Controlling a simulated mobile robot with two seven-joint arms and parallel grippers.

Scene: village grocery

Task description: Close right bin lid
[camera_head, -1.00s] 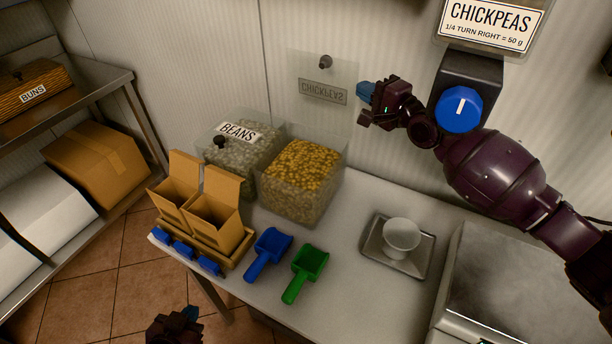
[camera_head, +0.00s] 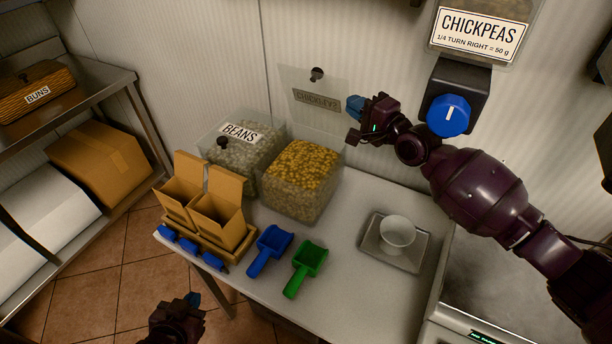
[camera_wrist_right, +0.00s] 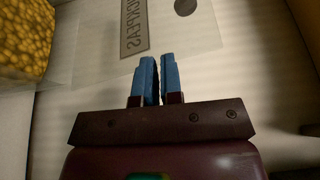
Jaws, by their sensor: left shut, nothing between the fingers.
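The right bin (camera_head: 300,181) is clear and holds yellow chickpeas. Its clear lid (camera_head: 300,78) stands raised behind it, with a dark knob and the label seen from the back. My right gripper (camera_head: 354,104) is at the lid's right edge, its fingers together and nothing visible between them. In the right wrist view the blue fingertips (camera_wrist_right: 157,62) overlap the lid (camera_wrist_right: 185,30) just right of its label; I cannot tell whether they touch it. My left gripper (camera_head: 193,299) is low in front of the counter, away from the bins.
The beans bin (camera_head: 242,158) stands left of the chickpeas, lid down. Open cardboard boxes (camera_head: 218,208), a blue scoop (camera_head: 270,248), a green scoop (camera_head: 306,264) and a tray (camera_head: 375,250) with a white bowl (camera_head: 397,234) occupy the counter. The chickpea dispenser (camera_head: 455,95) is right of the lid.

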